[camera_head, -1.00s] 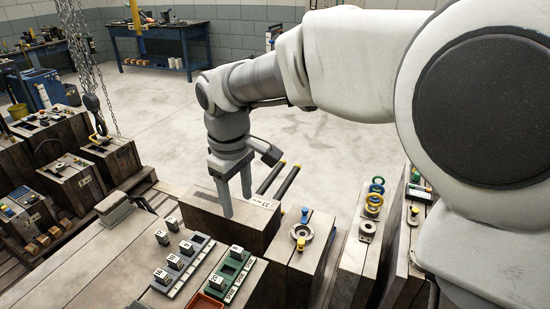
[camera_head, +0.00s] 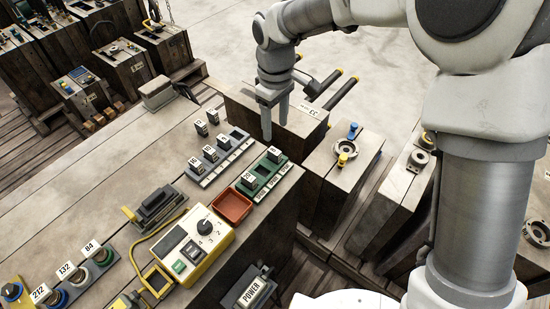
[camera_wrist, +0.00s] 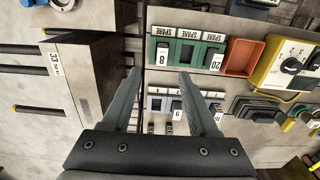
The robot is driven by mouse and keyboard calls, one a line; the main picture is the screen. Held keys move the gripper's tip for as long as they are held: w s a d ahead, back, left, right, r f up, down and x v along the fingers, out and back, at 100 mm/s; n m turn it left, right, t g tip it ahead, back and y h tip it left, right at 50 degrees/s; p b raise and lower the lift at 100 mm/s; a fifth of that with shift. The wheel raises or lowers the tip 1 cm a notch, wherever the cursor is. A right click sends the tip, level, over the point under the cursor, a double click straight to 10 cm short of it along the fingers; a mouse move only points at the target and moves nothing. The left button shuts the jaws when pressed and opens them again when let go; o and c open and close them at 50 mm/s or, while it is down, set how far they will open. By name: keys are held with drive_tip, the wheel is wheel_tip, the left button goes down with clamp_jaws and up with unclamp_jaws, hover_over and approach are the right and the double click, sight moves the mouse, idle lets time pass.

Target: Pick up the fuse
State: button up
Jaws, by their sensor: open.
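Several small dark fuses with white numbered tops stand on the bench. A green spare holder (camera_head: 263,175) carries one fuse marked 20 (camera_head: 249,179) and one marked 8 (camera_head: 274,155), with an empty slot between them. Both fuses also show in the wrist view, 8 (camera_wrist: 162,55) and 20 (camera_wrist: 213,60). A grey holder (camera_head: 222,162) beside it carries more fuses (camera_head: 210,153). Loose-looking fuses (camera_head: 200,128) stand behind it. My gripper (camera_head: 275,130) is open and empty, pointing down near the bench's far right corner, beyond the green holder.
A red tray (camera_head: 232,206) and a yellow tester (camera_head: 196,241) with a dial are next to the green holder. A wooden-sided block (camera_head: 300,125) with black rods stands close to my gripper. Coloured knobs and a POWER box (camera_head: 250,290) are nearer.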

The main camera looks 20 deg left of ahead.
sight(275, 151)
drive_tip(key=f+b, duration=0.2)
drive_tip(key=f, duration=0.6)
drive_tip(key=shift+s+f, duration=0.2)
clamp_jaws()
